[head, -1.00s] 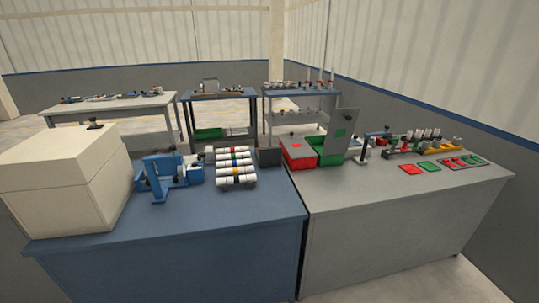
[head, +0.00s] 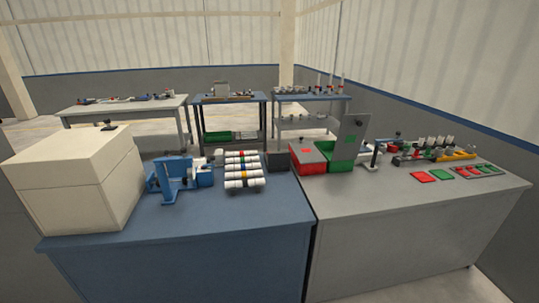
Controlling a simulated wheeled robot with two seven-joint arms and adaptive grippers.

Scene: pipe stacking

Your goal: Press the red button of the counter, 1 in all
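I cannot make out for certain a counter with a red button; it may be too small to tell at this distance. Red parts show on the grey table (head: 400,225) at the right: a red box (head: 306,165) beside a green box (head: 338,164), and a flat red square (head: 424,177) beside a flat green square (head: 441,175). A dark tray (head: 478,170) with red and green pieces lies to their right. Neither of my grippers is in view.
A blue table (head: 180,255) meets the grey table. It bears a large cream box (head: 75,180), a blue fixture (head: 170,177) and a rack of white pipes with coloured bands (head: 242,170). More tables stand behind, including a grey one (head: 120,110).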

